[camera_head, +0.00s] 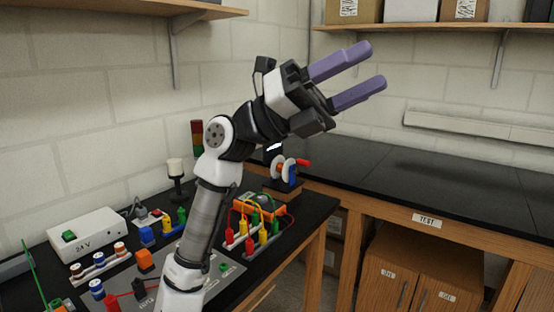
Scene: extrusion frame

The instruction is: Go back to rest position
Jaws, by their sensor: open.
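My gripper (372,69) is raised high in the middle of the view, above the benches. Its two purple fingers point up and to the right and stand apart, with nothing between them. My arm rises from the bottom of the picture, bends at a white joint and leans to the right. It hides part of the left bench behind it.
The left black bench (318,208) holds a white 24 V box (88,236), colored plugs (252,240), an orange block (145,260) and a reel (285,170). The right bench (400,185) is bare. Shelves (430,27) with boxes hang at the upper right.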

